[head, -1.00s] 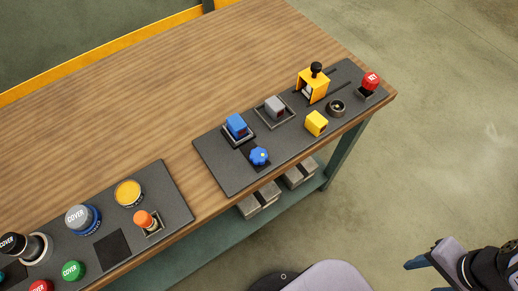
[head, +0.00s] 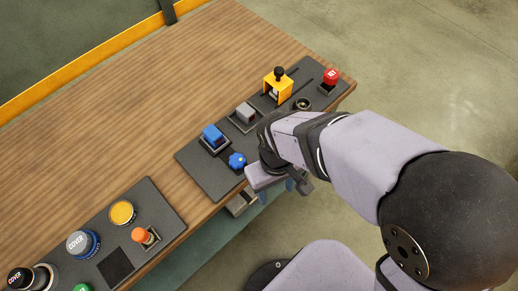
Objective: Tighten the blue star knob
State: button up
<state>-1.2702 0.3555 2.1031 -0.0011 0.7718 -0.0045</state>
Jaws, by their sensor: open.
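The blue star knob (head: 237,160) sits on the front part of the dark right-hand panel (head: 207,181), in front of a blue rocker-like block (head: 212,136). A small yellow mark shows on the knob. My gripper (head: 272,182) is at the front edge of the bench, just right of the knob in the picture. It is open, with nothing seen between its fingers. I cannot tell its height above the panel or whether it touches the knob. My arm hides the panel's front right part.
Close by are a grey block (head: 245,113), a yellow housing with a black knob (head: 278,84), a black ring (head: 302,104) and a red button (head: 330,77). A second panel (head: 165,213) with several buttons lies at lower left. The wooden bench top (head: 130,105) behind is clear.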

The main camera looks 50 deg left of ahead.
aim_at(237, 160)
jog(key=shift+n+y, duration=0.5)
jog(key=shift+n, duration=0.2)
jog(key=a+r, duration=0.1)
jog(key=a, duration=0.2)
jog(key=s+a+r, duration=0.1)
jog(key=a, duration=0.2)
jog(key=s+a+r, duration=0.1)
jog(key=a, duration=0.2)
jog(key=shift+s+a+r, duration=0.1)
jog(key=shift+a, duration=0.3)
jog(key=shift+t+y, duration=0.3)
jog(key=shift+y, duration=0.1)
jog(key=a+r, duration=0.2)
jog(key=w+a+r, duration=0.1)
jog(key=a+r, duration=0.2)
jog(key=shift+r, duration=0.3)
jog(key=shift+s+d+r+h, duration=0.15)
jog(key=shift+d+h, duration=0.15)
jog(key=shift+d, duration=0.65)
jog(key=shift+f, duration=0.2)
jog(key=shift+f+p, duration=0.95)
jog(key=shift+f, duration=2.55)
jog(key=shift+c, duration=0.7)
jog(key=c, duration=0.9)
